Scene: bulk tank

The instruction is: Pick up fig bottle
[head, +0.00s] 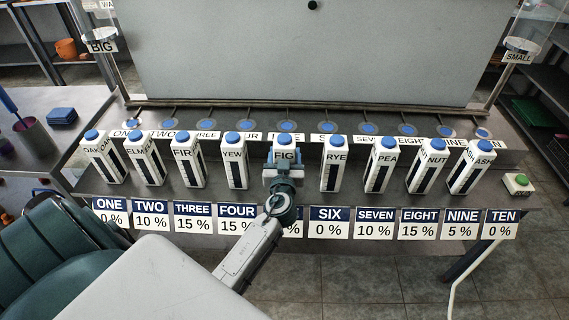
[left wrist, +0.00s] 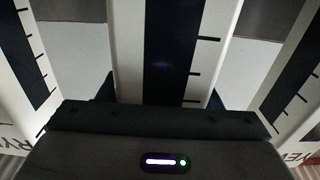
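The fig bottle (head: 284,155) is a white, square-sided bottle with a blue cap and a FIG label. It stands upright in the middle of a row of similar bottles. In the left wrist view the bottle's dark scale strip (left wrist: 170,50) fills the middle, with a dark finger at each side. Whether the fingers press on it is not clear. My right gripper is not in view.
The yew bottle (head: 234,165) and the rye bottle (head: 335,167) stand close on either side, with small gaps. Number and percent cards (head: 193,218) line the counter's front edge. A large grey tank (head: 300,50) stands behind. A green button (head: 518,181) is at the right.

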